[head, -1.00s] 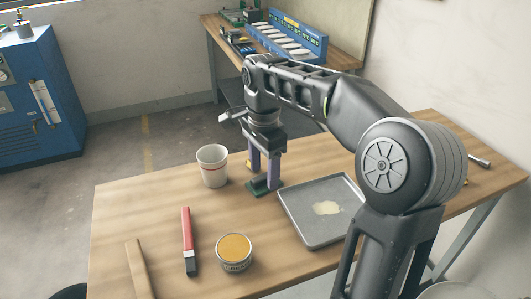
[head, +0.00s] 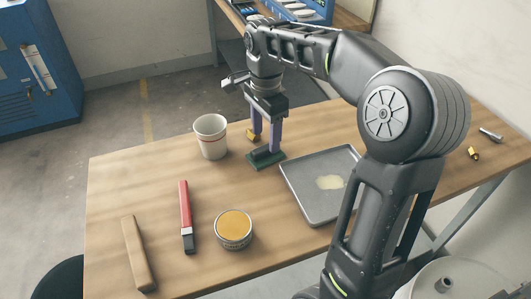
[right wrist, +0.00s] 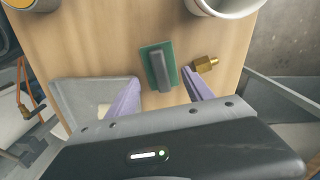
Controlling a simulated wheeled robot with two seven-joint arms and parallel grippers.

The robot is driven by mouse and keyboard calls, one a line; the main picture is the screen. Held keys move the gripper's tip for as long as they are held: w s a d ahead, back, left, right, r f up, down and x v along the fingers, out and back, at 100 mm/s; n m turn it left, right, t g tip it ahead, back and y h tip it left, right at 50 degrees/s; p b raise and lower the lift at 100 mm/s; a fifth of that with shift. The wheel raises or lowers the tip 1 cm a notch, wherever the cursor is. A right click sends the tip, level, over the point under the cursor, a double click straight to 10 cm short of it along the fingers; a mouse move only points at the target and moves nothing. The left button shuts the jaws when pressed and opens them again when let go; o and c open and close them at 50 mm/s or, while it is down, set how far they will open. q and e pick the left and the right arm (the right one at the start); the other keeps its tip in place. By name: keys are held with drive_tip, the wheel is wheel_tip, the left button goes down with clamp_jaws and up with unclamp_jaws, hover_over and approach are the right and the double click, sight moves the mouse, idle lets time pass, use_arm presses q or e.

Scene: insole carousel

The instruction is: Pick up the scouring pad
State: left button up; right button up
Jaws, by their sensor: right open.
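The scouring pad (head: 265,161) is a flat green rectangle with a dark grey grip bar along its top. It lies on the wooden table between the white cup and the metal tray. My right gripper (head: 266,146) is open and points down at the pad, with its two purple fingers apart. In the right wrist view the pad (right wrist: 157,66) shows ahead of the gap between the fingertips (right wrist: 160,92), and the gripper looks empty. The head view does not make clear how high the fingertips are above the pad. My left gripper is not in view.
A white cup (head: 210,137) stands left of the pad, and a brass fitting (right wrist: 205,64) lies close beside it. The grey tray (head: 300,204) is on the right. A red-handled brush (head: 185,210), an open tin (head: 234,228) and a wooden bar (head: 138,253) lie nearer.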

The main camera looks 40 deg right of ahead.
sight(266, 147)
drive_tip(key=shift+f, duration=2.6)
drive_tip(key=shift+c, duration=0.6)
drive_tip(key=c, duration=0.9)
